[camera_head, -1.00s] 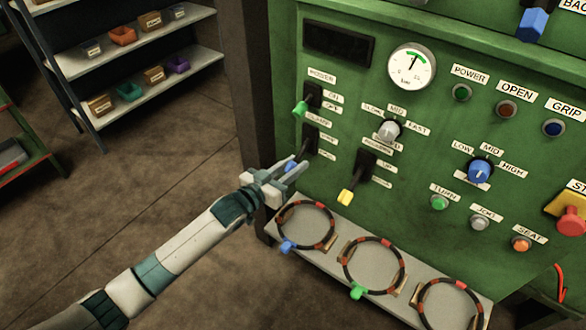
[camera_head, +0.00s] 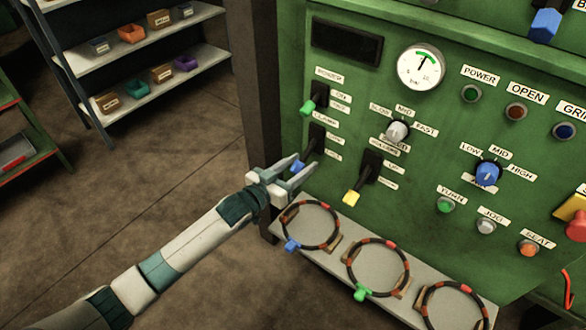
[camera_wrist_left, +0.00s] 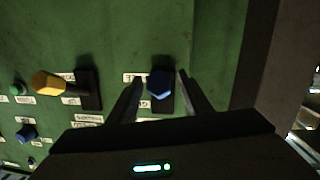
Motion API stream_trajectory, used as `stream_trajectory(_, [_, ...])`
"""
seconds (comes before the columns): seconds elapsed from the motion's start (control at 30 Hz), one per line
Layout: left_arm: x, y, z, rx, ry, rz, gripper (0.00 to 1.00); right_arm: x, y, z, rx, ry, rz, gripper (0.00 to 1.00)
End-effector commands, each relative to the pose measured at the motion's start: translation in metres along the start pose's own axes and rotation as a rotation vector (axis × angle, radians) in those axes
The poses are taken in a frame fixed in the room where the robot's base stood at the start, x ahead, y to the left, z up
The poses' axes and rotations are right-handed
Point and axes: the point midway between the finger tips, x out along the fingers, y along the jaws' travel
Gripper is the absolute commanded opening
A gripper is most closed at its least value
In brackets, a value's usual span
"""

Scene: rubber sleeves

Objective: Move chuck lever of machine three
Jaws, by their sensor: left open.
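The green machine panel (camera_head: 440,140) fills the right of the head view. A blue-tipped lever (camera_head: 297,166) hangs down from a dark slot plate at its left edge; the label by it is too blurred to read surely. A green-tipped lever (camera_head: 308,107) is above it and a yellow-tipped lever (camera_head: 351,198) is to its right. My left gripper (camera_head: 307,164) is open at the blue tip. In the left wrist view the blue tip (camera_wrist_left: 160,82) lies between the two spread fingers, with gaps on both sides. My right gripper is not in view.
Below the levers a grey ledge (camera_head: 421,264) carries several striped rings with coloured tabs, close under my left gripper. Knobs, buttons and a gauge (camera_head: 421,66) are on the panel. A shelf with small bins (camera_head: 132,33) stands at the back left.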

Motion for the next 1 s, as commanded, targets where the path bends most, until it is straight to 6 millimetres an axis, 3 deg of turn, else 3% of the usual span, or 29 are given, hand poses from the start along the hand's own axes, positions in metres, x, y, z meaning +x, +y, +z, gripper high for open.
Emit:
stream_trajectory(0.17, [-0.007, 0.0, 0.001, 0.0, -0.002, -0.001, 0.45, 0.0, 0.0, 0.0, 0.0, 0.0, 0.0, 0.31])
stream_trajectory(0.37, [-0.029, 0.0, 0.001, 0.0, -0.002, -0.001, 0.45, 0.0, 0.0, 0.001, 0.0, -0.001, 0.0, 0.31])
stream_trajectory(1.0, [-0.15, 0.0, 0.002, 0.0, -0.003, 0.0, 0.45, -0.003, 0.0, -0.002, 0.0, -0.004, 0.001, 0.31])
